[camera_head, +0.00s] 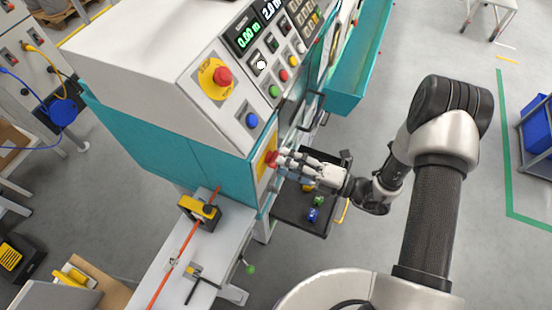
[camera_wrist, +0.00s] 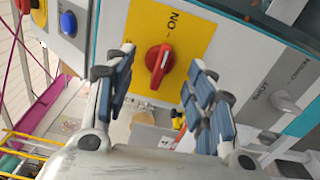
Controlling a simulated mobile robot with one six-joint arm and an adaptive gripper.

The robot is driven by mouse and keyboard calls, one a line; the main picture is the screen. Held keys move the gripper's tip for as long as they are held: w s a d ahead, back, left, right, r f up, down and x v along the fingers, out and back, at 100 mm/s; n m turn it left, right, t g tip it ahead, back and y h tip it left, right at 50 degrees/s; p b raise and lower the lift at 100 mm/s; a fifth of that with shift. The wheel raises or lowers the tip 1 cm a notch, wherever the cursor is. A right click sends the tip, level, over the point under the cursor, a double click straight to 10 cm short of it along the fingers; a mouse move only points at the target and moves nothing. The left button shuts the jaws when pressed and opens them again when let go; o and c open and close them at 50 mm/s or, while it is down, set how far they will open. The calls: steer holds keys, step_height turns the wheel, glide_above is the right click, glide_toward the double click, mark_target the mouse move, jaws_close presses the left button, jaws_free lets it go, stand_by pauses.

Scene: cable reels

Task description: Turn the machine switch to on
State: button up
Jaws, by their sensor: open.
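The machine switch (camera_wrist: 159,62) is a red rotary knob on a yellow plate (camera_wrist: 185,30) marked "ON", on the machine's side panel. In the head view the red knob (camera_head: 271,157) shows on its yellow plate at the machine's lower corner. My gripper (camera_wrist: 158,85) is open, with one finger on each side of the knob in the wrist view and nothing between the pads. In the head view my gripper (camera_head: 281,160) reaches the knob from the right. I cannot tell whether the fingers touch it.
A red emergency stop (camera_head: 222,76) and a blue button (camera_head: 251,120) sit on the sloped panel above. A metal knob (camera_wrist: 287,101) stands out from the panel at right in the wrist view. A dark tray (camera_head: 297,208) with small parts lies below my gripper.

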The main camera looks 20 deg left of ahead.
steer(key=d, duration=0.5)
steer(key=shift+s, duration=0.25)
steer(key=shift+r, duration=0.1)
stand_by(0.4)
steer(key=s+d+r+n+g+h+b, duration=0.25)
steer(key=s+n+h+b, duration=0.2)
steer(key=n, duration=0.55)
steer(key=s+d+r+n+g+h+b, duration=0.1)
steer(key=s+r+n+g+h+b, duration=0.3)
steer(key=n, duration=0.6)
steer(key=s+d+n+t+h+b, duration=0.3)
steer(key=d+n+t+h+b, duration=0.1)
steer(key=d+n, duration=0.4)
steer(key=s+d+n+t+h+b, duration=0.2)
steer(key=d+n+t+h+b, duration=0.3)
steer(key=d+n+b, duration=0.2)
steer(key=shift+s+d+f+n, duration=0.4)
steer(key=shift+d+f+n, duration=0.05)
steer(key=shift+n, duration=0.05)
